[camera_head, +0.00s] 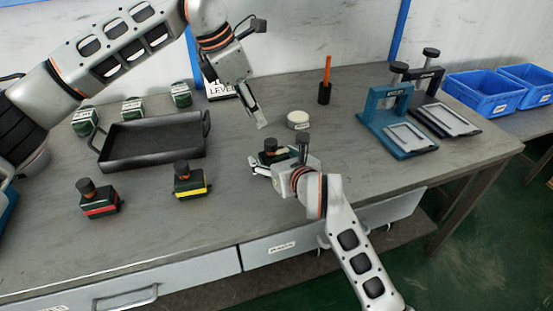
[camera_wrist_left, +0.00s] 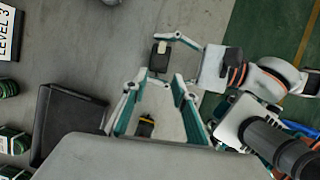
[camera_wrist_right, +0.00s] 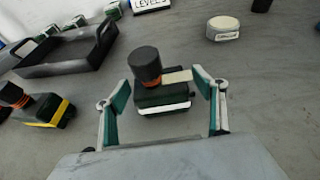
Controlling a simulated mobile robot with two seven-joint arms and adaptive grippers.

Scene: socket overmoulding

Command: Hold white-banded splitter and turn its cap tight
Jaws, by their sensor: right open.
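The white-banded splitter (camera_wrist_right: 165,103) is a dark green block with a white band, a black cap (camera_wrist_right: 145,63) over an orange ring, and a pale strip beside the cap. It stands on the table between the spread fingers of my right gripper (camera_wrist_right: 162,92), with visible gaps on both sides. In the head view, my right gripper (camera_head: 258,166) partly hides the splitter (camera_head: 268,152). My left gripper (camera_head: 262,122) is above and behind it, empty. In the left wrist view, my left gripper (camera_wrist_left: 159,78) has its fingertips apart, with the splitter (camera_wrist_left: 160,58) just beyond them.
A yellow-banded splitter (camera_head: 189,184) and a red-banded one (camera_head: 98,200) stand at front left. A black tray (camera_head: 150,143) lies behind them. A round white item (camera_head: 298,119), an orange rod in a black holder (camera_head: 325,88) and a blue press (camera_head: 385,120) stand to the right.

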